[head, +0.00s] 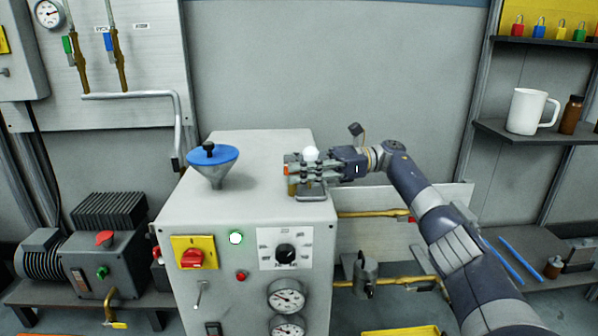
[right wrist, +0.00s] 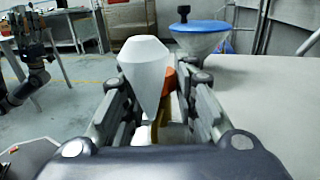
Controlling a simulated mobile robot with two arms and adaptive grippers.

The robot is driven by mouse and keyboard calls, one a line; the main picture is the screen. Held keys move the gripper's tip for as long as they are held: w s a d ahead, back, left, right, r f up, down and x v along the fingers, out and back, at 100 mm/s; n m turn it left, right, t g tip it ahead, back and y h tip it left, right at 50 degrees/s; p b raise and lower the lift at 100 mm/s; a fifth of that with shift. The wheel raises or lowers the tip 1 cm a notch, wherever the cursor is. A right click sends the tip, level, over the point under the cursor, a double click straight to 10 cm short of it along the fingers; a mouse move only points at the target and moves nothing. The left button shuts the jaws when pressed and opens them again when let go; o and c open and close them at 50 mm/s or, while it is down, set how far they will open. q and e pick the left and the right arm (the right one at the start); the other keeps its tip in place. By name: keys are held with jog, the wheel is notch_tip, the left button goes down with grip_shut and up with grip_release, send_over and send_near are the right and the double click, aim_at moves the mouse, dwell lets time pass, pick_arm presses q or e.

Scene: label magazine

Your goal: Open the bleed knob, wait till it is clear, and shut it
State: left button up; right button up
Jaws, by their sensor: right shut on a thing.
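My right gripper (head: 300,172) is over the right side of the grey cabinet's top. It is shut on a small orange-red knob (right wrist: 169,82), which shows between the fingers in the right wrist view. A brass stem (right wrist: 156,128) is partly visible below it. The fingers hide much of the fitting, and I cannot tell how far the knob is turned.
A blue-lidded funnel (head: 212,160) stands on the grey cabinet (head: 255,150), left of my right gripper. A shelf with a white mug (head: 527,110) is at right.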

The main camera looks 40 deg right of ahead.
jog(key=shift+w+r+n+g+b, duration=0.15)
jog(key=shift+n+g+b, duration=0.2)
jog(key=shift+n+g, duration=0.25)
dwell(0.3)
jog(key=o, duration=1.1)
notch_tip(320, 180, up, 10)
jog(key=shift+f, duration=0.1)
